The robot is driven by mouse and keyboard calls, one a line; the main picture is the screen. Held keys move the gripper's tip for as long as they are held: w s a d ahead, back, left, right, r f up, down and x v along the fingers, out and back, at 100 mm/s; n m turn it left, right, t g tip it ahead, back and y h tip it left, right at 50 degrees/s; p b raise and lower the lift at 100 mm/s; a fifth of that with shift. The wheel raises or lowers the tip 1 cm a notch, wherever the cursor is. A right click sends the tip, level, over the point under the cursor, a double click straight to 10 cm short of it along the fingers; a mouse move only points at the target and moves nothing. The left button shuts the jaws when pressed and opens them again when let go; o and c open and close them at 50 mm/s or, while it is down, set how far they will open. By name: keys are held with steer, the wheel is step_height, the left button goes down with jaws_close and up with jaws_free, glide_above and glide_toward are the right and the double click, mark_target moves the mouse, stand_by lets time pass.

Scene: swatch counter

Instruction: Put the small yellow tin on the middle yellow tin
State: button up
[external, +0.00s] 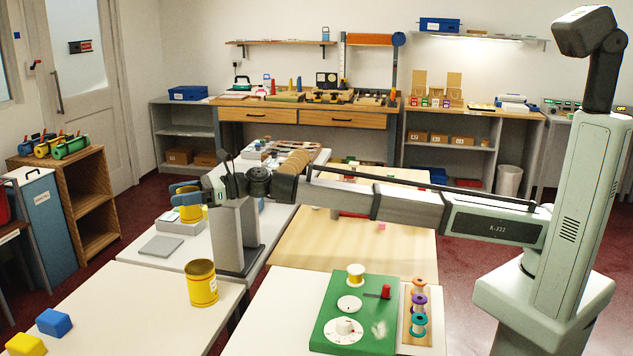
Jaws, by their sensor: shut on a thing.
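My gripper (187,190) is at the left end of my outstretched arm, above the white counter. It is shut on a small yellow tin (190,214), whose upper part is partly hidden by blue and grey parts around the jaws. I cannot tell whether this tin touches the pale box below it. A larger yellow tin (202,285) stands upright on the near left white table, apart from my gripper and nearer the camera. It is the only other yellow tin I can make out clearly, and I cannot tell whether it is the middle one.
A grey upright stand (238,240) is close to the right of my gripper. A flat grey slab (161,246) lies on the counter. Blue (53,322) and yellow (25,344) blocks lie at the near left. A green board (330,325) with spools is at the front right.

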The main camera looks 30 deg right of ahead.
step_height(320, 180, down, 14)
steer(key=shift+f, duration=0.25)
stand_by(0.4)
steer(key=shift+f, duration=0.1)
steer(key=o, duration=1.3)
steer(key=shift+c, duration=0.2)
steer(key=shift+d, duration=0.15)
steer(key=s+d, duration=0.2)
steer(key=d, duration=0.9)
steer(key=shift+d, duration=0.3)
